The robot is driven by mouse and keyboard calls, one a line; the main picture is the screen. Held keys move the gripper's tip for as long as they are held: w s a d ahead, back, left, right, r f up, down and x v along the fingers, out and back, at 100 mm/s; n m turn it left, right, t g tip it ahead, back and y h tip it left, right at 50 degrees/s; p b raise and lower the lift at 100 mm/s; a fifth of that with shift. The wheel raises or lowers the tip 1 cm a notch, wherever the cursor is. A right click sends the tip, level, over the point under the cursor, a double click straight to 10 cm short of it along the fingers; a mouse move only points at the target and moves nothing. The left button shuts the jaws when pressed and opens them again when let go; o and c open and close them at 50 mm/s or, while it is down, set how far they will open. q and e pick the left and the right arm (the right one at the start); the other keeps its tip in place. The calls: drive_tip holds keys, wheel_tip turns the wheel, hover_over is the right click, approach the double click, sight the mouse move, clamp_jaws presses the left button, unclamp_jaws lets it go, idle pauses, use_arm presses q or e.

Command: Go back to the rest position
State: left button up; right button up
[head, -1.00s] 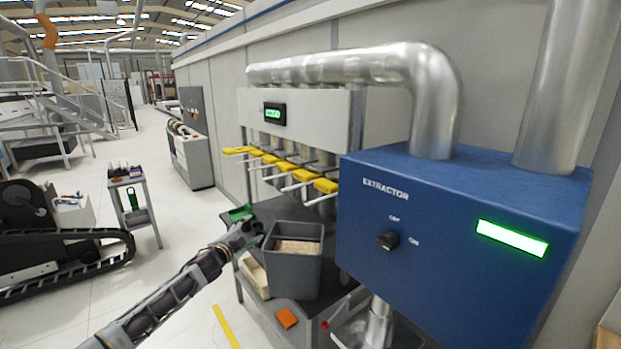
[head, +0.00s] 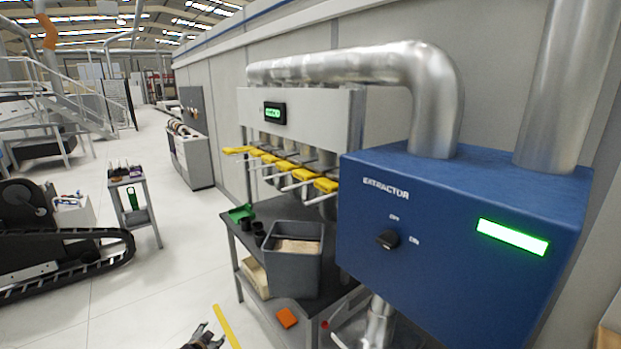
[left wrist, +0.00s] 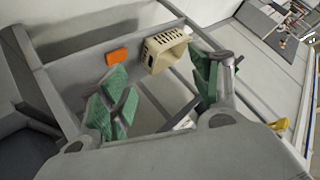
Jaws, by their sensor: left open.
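My left gripper (head: 208,337) is at the bottom edge of the head view, low over the floor in front of the dark workbench (head: 243,240). Most of its arm is out of the picture. In the left wrist view the left gripper (left wrist: 160,98) has its green-padded fingers spread wide apart with nothing between them. My right gripper does not show in either view.
A grey bin (head: 292,268) and a green object (head: 241,212) are on the workbench. A beige crate (left wrist: 166,50) and an orange piece (head: 287,317) lie lower down. The blue extractor box (head: 450,240) stands at right. Open floor (head: 185,260) is at left.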

use_arm(q)
drive_tip(key=s+d+f+n+g, duration=0.2)
drive_tip(key=s+f+g, duration=0.1)
drive_tip(key=s+f, duration=1.1)
drive_tip(key=s+d+f+n+g, duration=0.1)
drive_tip(key=s+f+g, duration=0.1)
drive_tip(key=s+f, duration=1.15)
drive_tip(key=s+d+f+g, duration=0.1)
drive_tip(key=s+d+f, duration=0.1)
drive_tip(key=s, duration=1)
drive_tip(key=s+d+f+g, duration=0.2)
drive_tip(key=s+d, duration=0.1)
drive_tip(key=s, duration=1)
drive_tip(key=s+d+f+n+g+h, duration=0.1)
drive_tip(key=s+d+f, duration=0.1)
drive_tip(key=s, duration=1.1)
drive_tip(key=shift+d+f+g, duration=0.3)
drive_tip(key=shift+d+g, duration=0.1)
drive_tip(key=shift+d, duration=0.15)
drive_tip(key=shift+s, duration=0.1)
